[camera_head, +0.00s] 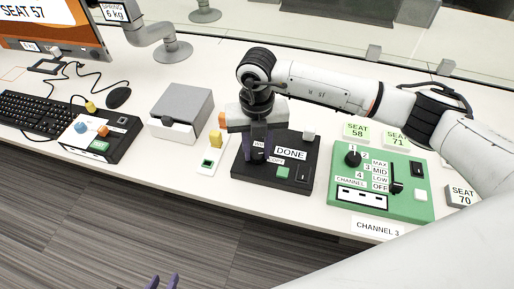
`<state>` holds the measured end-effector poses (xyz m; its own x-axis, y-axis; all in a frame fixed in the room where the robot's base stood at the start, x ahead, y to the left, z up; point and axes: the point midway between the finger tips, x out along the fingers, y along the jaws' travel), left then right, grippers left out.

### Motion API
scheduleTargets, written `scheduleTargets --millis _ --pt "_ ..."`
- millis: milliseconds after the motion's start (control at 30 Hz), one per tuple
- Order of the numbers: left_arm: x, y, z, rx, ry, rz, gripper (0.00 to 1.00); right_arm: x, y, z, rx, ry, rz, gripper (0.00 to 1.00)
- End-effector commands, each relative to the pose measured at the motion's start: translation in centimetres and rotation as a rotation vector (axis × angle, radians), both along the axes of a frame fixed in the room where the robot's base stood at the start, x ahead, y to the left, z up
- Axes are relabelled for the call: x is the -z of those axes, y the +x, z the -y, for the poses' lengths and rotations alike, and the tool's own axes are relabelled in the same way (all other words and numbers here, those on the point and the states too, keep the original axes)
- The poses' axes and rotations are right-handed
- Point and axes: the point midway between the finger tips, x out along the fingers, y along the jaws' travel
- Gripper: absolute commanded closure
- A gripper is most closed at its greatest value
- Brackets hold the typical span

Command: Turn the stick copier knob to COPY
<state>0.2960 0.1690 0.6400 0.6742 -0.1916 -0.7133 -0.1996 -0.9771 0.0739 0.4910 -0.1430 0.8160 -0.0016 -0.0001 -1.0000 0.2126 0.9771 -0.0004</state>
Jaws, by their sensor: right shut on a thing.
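The black box with a DONE label (291,153) stands on the bench at mid-picture and appears to be the stick copier. It has a green button (282,172), a pale block (309,135) at its back right and small labels partly covered. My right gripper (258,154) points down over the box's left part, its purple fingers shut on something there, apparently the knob. The fingers hide the knob, so its pointing direction cannot be read.
Right of the box is a green panel (340,189) with a knob and slider. Left are a small white unit with a yellow piece (214,141), a grey box (181,110), a black-and-white button box (103,137) and a keyboard. My right arm spans the back right.

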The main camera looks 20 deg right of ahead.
Motion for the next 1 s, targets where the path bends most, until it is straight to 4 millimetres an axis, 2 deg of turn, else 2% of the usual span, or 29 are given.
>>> scheduleTargets --millis 633,667,733,1000 --pt "-0.08 0.09 0.01 0.000 0.000 0.002 0.69 -0.21 0.22 0.03 0.049 0.001 0.006 0.94" --pt "-0.08 0.09 0.01 0.000 0.000 0.002 0.69 -0.21 0.22 0.03 0.049 0.001 0.006 0.67" --pt "-0.08 0.09 0.01 0.000 0.000 0.002 0.69 -0.20 0.21 0.03 0.049 0.001 0.005 0.55" --pt "-0.06 0.08 0.00 0.000 0.000 0.001 0.69 -0.09 0.09 0.02 0.047 0.000 0.002 0.53"
